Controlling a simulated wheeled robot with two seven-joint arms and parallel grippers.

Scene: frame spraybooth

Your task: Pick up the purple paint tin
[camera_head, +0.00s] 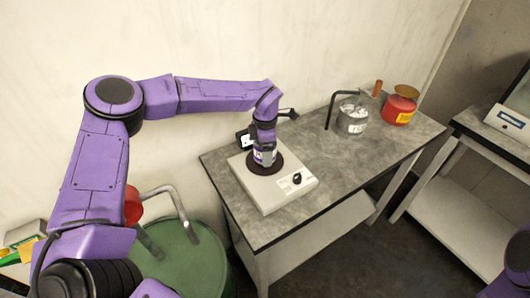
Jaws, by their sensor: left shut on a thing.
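The purple paint tin (264,157) shows as a small purple and white shape on the dark round plate of a white bench device (272,200). My left arm reaches in from the left. My left gripper (264,147) points down over the device and is shut on the tin from above. The gripper hides much of the tin, and I cannot tell whether the tin still touches the plate. Only parts of my right arm show at the lower right edge, and its gripper is out of view.
A green drum (185,262) stands left of the bench. Another table (470,185) stands at right. The bench's right middle is clear.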

